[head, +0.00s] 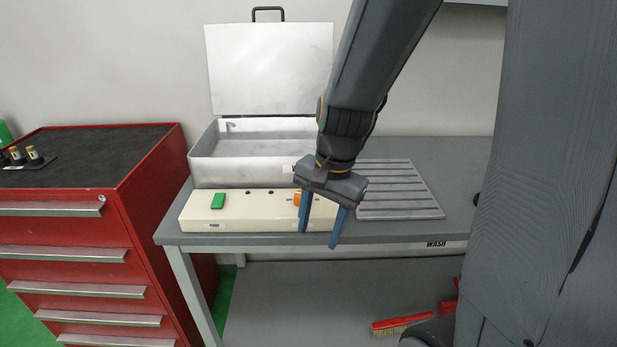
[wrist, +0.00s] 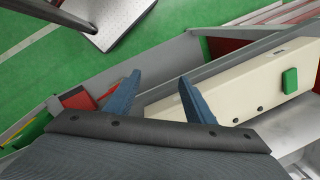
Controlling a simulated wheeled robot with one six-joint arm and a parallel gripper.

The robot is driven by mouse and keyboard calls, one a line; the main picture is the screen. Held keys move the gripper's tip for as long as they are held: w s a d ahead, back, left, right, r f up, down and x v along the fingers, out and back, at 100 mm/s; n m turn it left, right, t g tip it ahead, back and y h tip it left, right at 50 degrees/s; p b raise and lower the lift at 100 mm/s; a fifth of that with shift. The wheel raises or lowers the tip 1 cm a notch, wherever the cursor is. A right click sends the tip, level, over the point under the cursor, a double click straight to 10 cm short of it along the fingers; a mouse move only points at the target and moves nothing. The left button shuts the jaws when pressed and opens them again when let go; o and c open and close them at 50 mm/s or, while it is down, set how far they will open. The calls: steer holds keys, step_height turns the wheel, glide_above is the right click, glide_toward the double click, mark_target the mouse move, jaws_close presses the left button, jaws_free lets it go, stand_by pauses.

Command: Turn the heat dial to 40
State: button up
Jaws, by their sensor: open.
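A cream control panel (head: 250,214) lies along the front of the bench. An orange knob (head: 297,198), which appears to be the heat dial, sits near the panel's right end. My gripper covers most of it, and its setting and scale cannot be read. My gripper (head: 318,236) is open and empty, with its two blue fingers pointing down in front of the panel's right end. Contact with the knob cannot be told. The wrist view shows the open fingers (wrist: 153,86) beside the panel (wrist: 225,92); the orange knob does not show there.
A green switch (head: 217,200) is on the panel's left end. Behind stands an open metal tank (head: 205,174) with its lid raised, and a ribbed drainer (head: 400,190) lies to the right. A red drawer cabinet (head: 150,190) stands at left. A red brush (head: 402,323) lies below.

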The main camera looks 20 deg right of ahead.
steer(key=w+d+r+m+t+y+p, duration=0.25)
steer(key=w+r+m+p, duration=0.25)
steer(key=w+r+m, duration=0.7)
steer(key=shift+s+a+f+m+h, duration=0.1)
steer(key=shift+a+f+m, duration=0.15)
steer(key=shift+f+m, duration=0.95)
steer(key=shift+w+a+f+m+h, duration=0.1)
steer(key=shift+a+f+m, duration=0.15)
steer(key=shift+f, duration=1.9)
steer(key=shift+s+a+f+m+h, duration=0.1)
steer(key=shift+a+f+m, duration=0.4)
steer(key=shift+f, duration=1.15)
steer(key=shift+d, duration=0.2)
steer(key=c, duration=1.1)
steer(key=shift+o, duration=0.2)
steer(key=shift+g+p, duration=0.25)
steer(key=shift+p, duration=0.05)
